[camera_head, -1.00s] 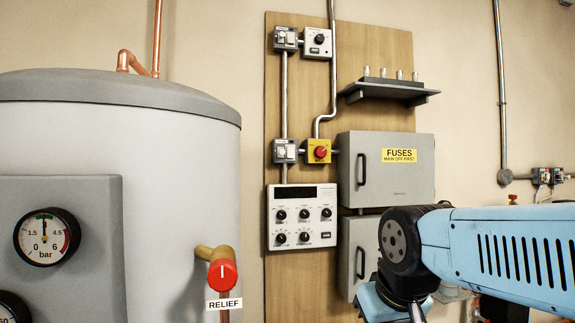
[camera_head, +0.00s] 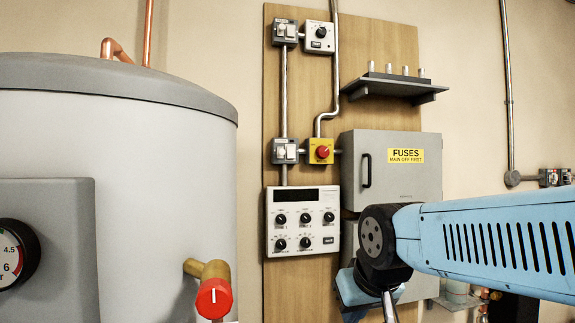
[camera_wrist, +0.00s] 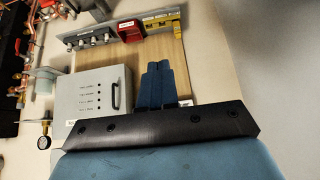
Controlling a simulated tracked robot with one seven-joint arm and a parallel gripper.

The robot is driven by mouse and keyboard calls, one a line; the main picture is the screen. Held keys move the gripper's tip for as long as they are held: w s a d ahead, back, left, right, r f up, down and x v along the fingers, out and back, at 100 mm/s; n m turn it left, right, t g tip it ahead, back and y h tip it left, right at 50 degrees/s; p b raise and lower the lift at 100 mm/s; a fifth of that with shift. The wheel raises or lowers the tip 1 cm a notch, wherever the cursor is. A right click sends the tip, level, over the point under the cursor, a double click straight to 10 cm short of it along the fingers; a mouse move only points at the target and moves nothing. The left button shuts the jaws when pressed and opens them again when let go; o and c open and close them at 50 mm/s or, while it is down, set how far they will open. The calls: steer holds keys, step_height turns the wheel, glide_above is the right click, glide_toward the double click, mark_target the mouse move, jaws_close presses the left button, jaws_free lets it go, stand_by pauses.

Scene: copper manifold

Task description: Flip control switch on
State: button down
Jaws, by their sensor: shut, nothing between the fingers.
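The wooden board (camera_head: 385,30) on the wall carries a white control panel (camera_head: 302,222) with several black knobs and a small dark rocker (camera_head: 328,240) at its lower right. In the wrist view, my gripper (camera_wrist: 160,68) shows two blue fingers close together, shut and empty.
A grey tank (camera_head: 120,140) with a red-knobbed valve (camera_head: 214,298) fills the left. A grey fuse cabinet (camera_head: 412,176) and a dark shelf (camera_head: 395,88) are on the board.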

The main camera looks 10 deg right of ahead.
steer(key=w+r+t, duration=0.9)
steer(key=w+r, duration=0.1)
steer(key=w, duration=0.4)
steer(key=w+r+t, duration=0.9)
steer(key=w+r, duration=0.1)
steer(key=w, duration=0.3)
steer(key=shift+w+a+r+t, duration=0.15)
steer(key=shift+w+a+t, duration=0.15)
steer(key=shift+w, duration=0.1)
glide_toward(291, 156)
step_height(291, 156, up, 4)
steer(key=w, duration=0.3)
steer(key=shift+w, duration=0.85)
steer(key=shift+w, duration=0.1)
